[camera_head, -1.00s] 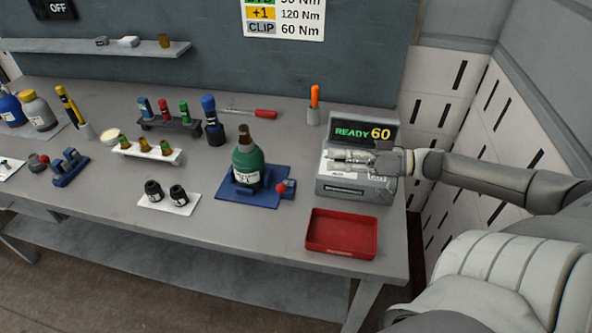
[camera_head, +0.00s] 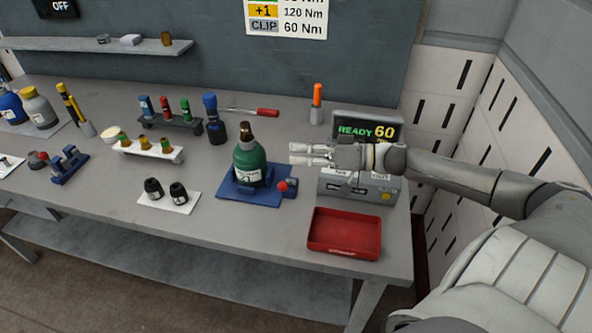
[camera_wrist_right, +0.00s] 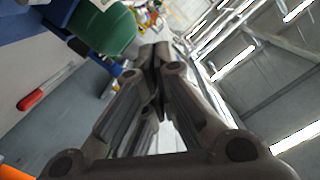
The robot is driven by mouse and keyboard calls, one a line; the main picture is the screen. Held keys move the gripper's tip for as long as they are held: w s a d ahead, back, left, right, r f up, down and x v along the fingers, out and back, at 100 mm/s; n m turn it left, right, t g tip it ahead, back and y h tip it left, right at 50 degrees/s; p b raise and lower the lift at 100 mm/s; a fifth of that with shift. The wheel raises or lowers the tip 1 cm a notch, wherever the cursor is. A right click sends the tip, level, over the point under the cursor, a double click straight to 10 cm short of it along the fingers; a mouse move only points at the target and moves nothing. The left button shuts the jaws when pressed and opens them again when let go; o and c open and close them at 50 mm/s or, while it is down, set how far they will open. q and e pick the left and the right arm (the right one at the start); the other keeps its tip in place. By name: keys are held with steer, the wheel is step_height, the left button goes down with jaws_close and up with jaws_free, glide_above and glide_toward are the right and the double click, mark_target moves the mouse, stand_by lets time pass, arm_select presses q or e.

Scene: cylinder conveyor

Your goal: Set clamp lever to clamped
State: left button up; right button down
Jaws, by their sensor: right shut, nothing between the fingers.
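The blue clamp base (camera_head: 238,192) holds an upright green bottle (camera_head: 247,165) with a dark cap. A lever with a red ball knob (camera_head: 282,187) sits at the right end of this base. I cannot tell the lever's setting. My right gripper (camera_head: 294,154) is shut and empty, pointing left, above and to the right of the knob and apart from the bottle. In the right wrist view its closed fingers (camera_wrist_right: 157,60) show, with the green bottle (camera_wrist_right: 105,28) beyond them on the upper left. My left gripper is out of view.
A grey READY 60 device (camera_head: 352,190) stands under my right wrist. A red tray (camera_head: 344,252) lies in front of it. A red-handled screwdriver (camera_head: 266,112) lies behind the bottle. A white mat with two black parts (camera_head: 154,188) lies left of the base.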

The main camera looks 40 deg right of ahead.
mark_target(287, 184)
steer(key=shift+s+a+f+p, duration=0.3)
steer(key=shift+a+f, duration=0.25)
steer(key=shift+f, duration=0.3)
steer(key=shift+s+a+f+p, duration=0.25)
steer(key=shift+a+f, duration=0.25)
steer(key=shift+f, duration=0.3)
steer(key=shift+s+a+f+n+p, duration=0.6)
steer(key=shift+a+p, duration=0.15)
steer(key=shift+p, duration=0.4)
